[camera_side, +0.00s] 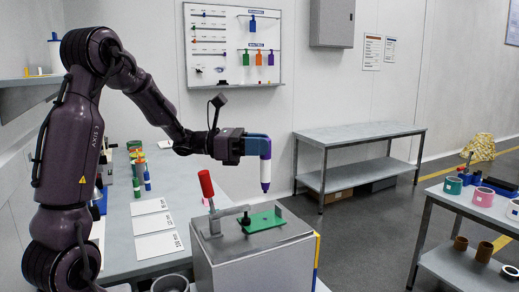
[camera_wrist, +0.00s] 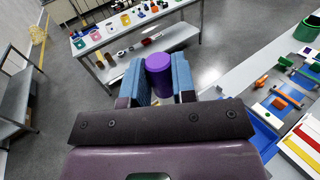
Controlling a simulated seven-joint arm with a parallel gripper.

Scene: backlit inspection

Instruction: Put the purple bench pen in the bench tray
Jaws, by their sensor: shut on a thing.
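My gripper (camera_side: 262,148) has blue fingers and is shut on the purple bench pen (camera_side: 265,172). The pen hangs upright, with its pointed end down, in the air above and behind the grey box with the red-handled clamp. In the wrist view the round purple end of the pen (camera_wrist: 160,74) sits between the two blue fingers, and my gripper (camera_wrist: 160,82) covers part of its sides. I cannot tell for certain which thing is the bench tray; blue tray-like surfaces (camera_wrist: 264,116) show at the right of the wrist view, with coloured items around them.
A grey box (camera_side: 262,265) carries a red-handled clamp (camera_side: 207,187) and a green plate (camera_side: 263,221). White cards (camera_side: 153,225) lie on the left bench. An empty grey table (camera_side: 358,135) stands behind.

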